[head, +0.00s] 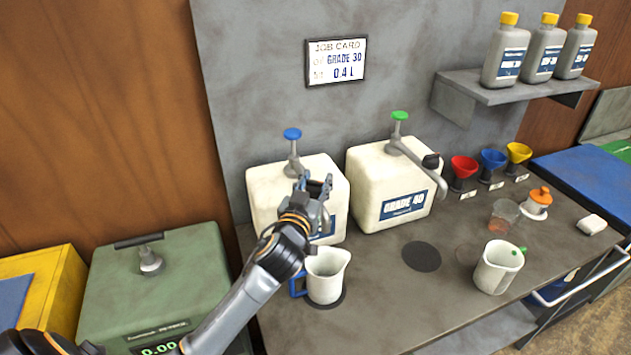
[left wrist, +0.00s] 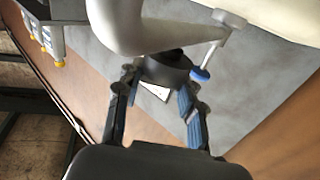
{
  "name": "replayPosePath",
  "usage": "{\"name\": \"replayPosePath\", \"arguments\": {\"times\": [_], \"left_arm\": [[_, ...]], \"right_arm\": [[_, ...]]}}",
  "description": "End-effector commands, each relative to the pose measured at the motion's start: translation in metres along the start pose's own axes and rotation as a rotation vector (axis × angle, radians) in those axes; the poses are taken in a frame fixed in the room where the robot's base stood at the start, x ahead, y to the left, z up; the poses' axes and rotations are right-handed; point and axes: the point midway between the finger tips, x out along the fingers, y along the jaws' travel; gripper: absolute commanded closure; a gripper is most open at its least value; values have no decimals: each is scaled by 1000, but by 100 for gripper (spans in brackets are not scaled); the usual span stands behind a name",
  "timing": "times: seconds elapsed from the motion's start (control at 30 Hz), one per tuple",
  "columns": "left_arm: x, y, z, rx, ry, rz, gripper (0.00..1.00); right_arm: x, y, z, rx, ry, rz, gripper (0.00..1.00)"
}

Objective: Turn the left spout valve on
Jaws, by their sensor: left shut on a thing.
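The left white jug (head: 265,190) carries a pump with a blue top (head: 292,134); this top also shows in the left wrist view (left wrist: 200,74). Its grey spout (left wrist: 150,36) crosses the top of the wrist view. My left gripper (head: 318,188) is at the front of this jug. In the wrist view its blue-padded fingers (left wrist: 155,103) are shut on the dark valve knob (left wrist: 166,70) of the spout. In the head view the gripper hides the knob and most of the spout. My right gripper is not in view.
A measuring jug with a blue handle (head: 325,278) stands below the left spout, close to my arm. The GRADE 40 jug (head: 385,190) is to the right, and another measuring jug (head: 497,267) stands farther right. A green scale (head: 160,280) is at left.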

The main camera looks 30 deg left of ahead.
Motion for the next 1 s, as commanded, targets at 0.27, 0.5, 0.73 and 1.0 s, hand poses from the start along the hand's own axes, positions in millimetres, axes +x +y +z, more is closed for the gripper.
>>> {"name": "replayPosePath", "arguments": {"times": [0.27,0.5,0.73,1.0], "left_arm": [[1,-4,-3,12,-4,260,93],[2,-4,-1,15,-4,487,93],[3,-4,-1,10,-2,672,93],[3,-2,-1,5,0,831,93]], "right_arm": [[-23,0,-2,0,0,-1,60],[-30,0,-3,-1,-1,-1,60],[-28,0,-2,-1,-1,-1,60],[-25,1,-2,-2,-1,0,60]]}}
